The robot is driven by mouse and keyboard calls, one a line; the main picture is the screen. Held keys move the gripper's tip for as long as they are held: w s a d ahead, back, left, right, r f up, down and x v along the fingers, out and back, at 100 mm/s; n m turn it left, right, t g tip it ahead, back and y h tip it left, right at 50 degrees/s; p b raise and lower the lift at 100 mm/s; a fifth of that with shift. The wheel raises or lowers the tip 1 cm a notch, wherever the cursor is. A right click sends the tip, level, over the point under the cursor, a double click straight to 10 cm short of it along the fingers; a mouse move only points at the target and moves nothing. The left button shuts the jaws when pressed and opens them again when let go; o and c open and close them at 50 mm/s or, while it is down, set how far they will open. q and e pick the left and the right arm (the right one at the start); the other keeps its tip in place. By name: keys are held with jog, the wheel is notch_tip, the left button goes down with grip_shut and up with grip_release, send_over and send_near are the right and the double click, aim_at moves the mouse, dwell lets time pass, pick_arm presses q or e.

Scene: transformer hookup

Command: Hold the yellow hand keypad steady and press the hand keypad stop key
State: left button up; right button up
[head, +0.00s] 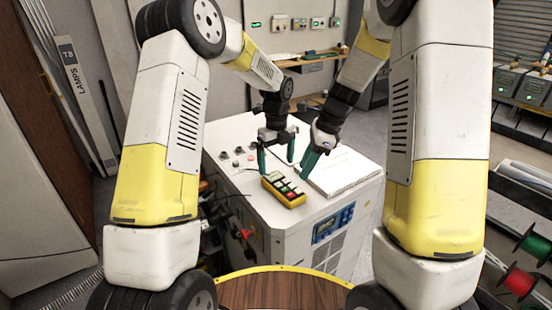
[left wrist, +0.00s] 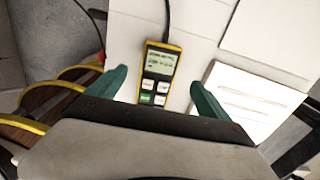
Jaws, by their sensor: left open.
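The yellow hand keypad (head: 284,190) lies on top of the white cabinet, with red and green keys showing in the head view. In the left wrist view the keypad (left wrist: 160,62) shows its grey display, white keys and a green key. Its lower end is hidden there by my gripper body. My left gripper (head: 276,160) is open above the keypad; in the left wrist view its teal fingers (left wrist: 156,92) are on either side of it, apart from it. My right gripper (head: 304,178) points down just right of the keypad, its teal fingers together and empty.
A white flat block (head: 345,173) lies on the white cabinet (head: 228,135) right of the keypad. Small round knobs (head: 238,150) stand at the back left. A dark cable (left wrist: 168,18) runs from the keypad's display end. The two grippers are close together.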

aim_at(276, 180)
pick_arm(q)
notch_tip(276, 180, down, 7)
jog(key=shift+r, duration=0.2)
jog(key=c, duration=1.9)
jog(key=shift+c, duration=0.3)
pick_arm(e)
grip_shut()
